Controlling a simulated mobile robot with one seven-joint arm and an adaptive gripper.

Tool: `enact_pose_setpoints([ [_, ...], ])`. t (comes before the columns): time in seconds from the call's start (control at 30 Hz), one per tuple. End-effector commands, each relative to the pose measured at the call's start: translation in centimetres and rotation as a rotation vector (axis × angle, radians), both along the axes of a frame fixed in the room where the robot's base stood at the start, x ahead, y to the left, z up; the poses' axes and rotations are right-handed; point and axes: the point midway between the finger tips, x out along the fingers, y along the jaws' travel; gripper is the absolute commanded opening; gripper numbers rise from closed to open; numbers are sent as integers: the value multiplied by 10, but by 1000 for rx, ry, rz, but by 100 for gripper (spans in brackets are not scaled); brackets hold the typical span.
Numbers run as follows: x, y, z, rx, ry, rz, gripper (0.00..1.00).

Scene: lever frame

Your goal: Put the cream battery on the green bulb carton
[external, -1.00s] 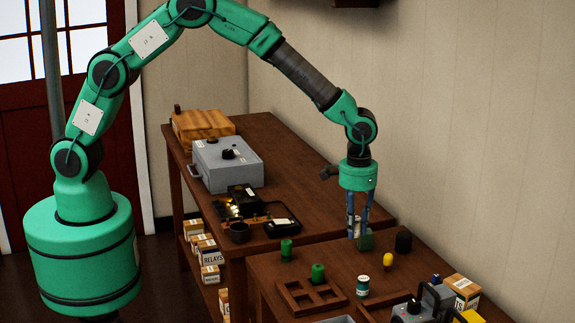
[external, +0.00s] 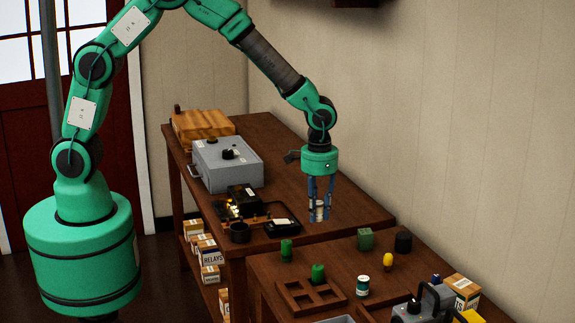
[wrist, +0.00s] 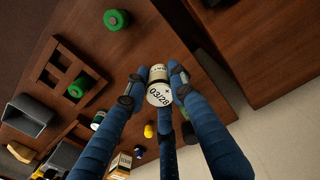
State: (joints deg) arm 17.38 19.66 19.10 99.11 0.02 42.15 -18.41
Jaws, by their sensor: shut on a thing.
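My gripper (external: 319,211) is shut on the cream battery (external: 319,214), over the near right part of the back table in the external view. In the wrist view the battery (wrist: 160,88) sits between the blue fingers, its pale end with dark printing facing the camera. I cannot tell how high its lower end is above the wood. A small green box (external: 365,239), which looks like the green bulb carton, stands on the front table, right of and nearer than my gripper. Its top looks clear. In the wrist view the fingers largely hide that area.
Near the green box stand a dark cylinder (external: 403,241) and a yellow bulb (external: 388,260). Two green cylinders (external: 318,273), a wooden divided tray (external: 310,298) and a teal-white jar (external: 362,286) are on the front table. A grey box (external: 228,163) stands on the back table (external: 290,160).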

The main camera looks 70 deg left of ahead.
Motion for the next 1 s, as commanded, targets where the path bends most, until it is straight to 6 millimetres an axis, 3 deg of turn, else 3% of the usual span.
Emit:
enact_pose_setpoints([
  [0.2, -11, 14, 1, 0, -1, -22, 0],
  [0.63, -9, 14, 0, 0, 0, -23, 0],
  [0.77, 0, 11, -1, 0, 0, -22, 0],
  [1.0, 32, 2, -5, 0, 0, -22, 0],
])
